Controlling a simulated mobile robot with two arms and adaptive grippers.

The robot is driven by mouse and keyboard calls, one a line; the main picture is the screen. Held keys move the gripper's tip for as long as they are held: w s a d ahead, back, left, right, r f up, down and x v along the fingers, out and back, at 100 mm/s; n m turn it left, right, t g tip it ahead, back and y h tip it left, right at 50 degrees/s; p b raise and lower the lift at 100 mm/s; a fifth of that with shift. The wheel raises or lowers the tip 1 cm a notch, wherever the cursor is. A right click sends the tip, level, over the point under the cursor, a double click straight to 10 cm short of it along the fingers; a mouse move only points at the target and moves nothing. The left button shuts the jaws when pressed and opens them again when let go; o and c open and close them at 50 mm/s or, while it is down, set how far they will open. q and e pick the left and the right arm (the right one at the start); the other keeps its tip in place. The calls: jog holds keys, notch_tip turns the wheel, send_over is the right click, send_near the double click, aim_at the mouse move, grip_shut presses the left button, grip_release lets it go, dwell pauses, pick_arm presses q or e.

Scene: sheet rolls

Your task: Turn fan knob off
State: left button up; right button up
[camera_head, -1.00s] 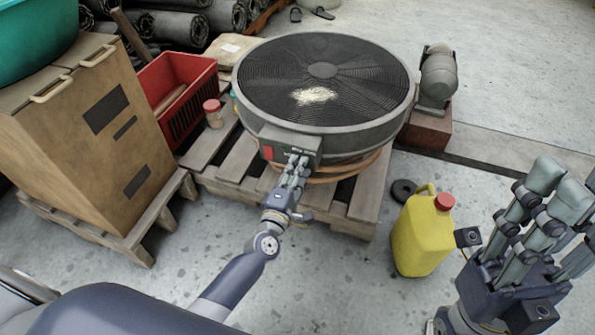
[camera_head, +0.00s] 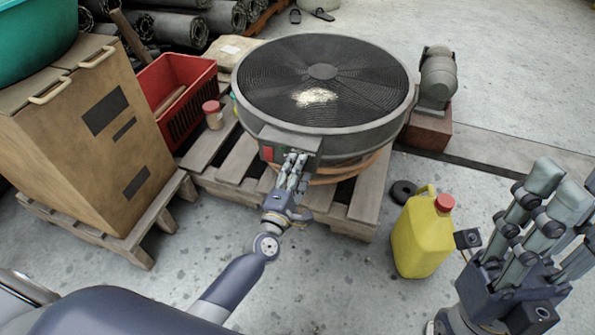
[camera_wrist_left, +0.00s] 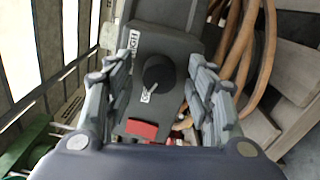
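The large round fan (camera_head: 323,120) lies flat on a pallet, its grille facing up. Its control box (camera_head: 290,140) is on the near side. In the left wrist view, the black round fan knob (camera_wrist_left: 158,73) sits on the box, with a white pointer line toward its lower edge. A "HIGH" label is above left; a smaller label below is hard to read. My left gripper (camera_head: 294,168) is at the box; in the left wrist view its fingers (camera_wrist_left: 160,85) stand open on both sides of the knob, apparently apart from it. My right gripper (camera_head: 540,215) is open and empty.
A red switch (camera_wrist_left: 142,129) is near the knob. A brown hose (camera_wrist_left: 248,50) coils beside the box. A yellow canister (camera_head: 420,235) stands right of the pallet (camera_head: 350,212). A red crate (camera_head: 178,88) and large brown box (camera_head: 95,140) are left.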

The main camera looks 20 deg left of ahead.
pick_arm(q)
jog(key=shift+s, duration=0.1)
jog(key=s, duration=1.2)
jog(key=shift+a, duration=0.2)
jog(key=shift+w, duration=0.1)
